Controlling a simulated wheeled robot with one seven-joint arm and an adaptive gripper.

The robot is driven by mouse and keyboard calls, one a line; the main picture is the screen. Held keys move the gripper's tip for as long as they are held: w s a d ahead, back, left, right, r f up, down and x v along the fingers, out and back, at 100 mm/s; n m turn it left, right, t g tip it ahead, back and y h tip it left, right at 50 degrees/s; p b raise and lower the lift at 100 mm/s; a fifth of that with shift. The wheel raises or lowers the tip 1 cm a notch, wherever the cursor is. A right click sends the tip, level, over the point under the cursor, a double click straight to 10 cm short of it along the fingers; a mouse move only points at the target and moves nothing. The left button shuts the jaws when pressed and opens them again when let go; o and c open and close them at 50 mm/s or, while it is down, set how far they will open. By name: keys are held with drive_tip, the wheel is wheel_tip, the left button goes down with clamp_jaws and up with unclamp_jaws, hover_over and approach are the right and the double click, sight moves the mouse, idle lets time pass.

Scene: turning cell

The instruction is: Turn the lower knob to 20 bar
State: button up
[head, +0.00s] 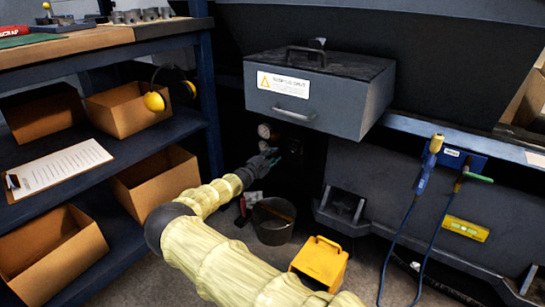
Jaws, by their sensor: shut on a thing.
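My gripper (272,158) reaches in under the grey box to a dark panel (312,150). It is shut at the place of the lower knob, which my fingers hide. A round pale-faced gauge (264,131) shows just above my gripper, with part of another below it. Their readings are too small to make out. The knob's pointer and scale cannot be seen.
The grey box (345,105) with a warning label overhangs the panel. A shelf (120,155) with cardboard bins is at left. Blue cables hang at right.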

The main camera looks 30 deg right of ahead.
drive_tip(key=o, duration=1)
drive_tip(key=shift+v, duration=1.4)
drive_tip(key=shift+s+a, duration=0.4)
approach(275, 154)
drive_tip(key=shift+w+f+v, duration=0.1)
drive_tip(key=shift+v, duration=0.65)
drive_tip(key=shift+w+f+v, duration=0.15)
drive_tip(key=shift+v, duration=0.65)
drive_tip(key=shift+a, duration=0.1)
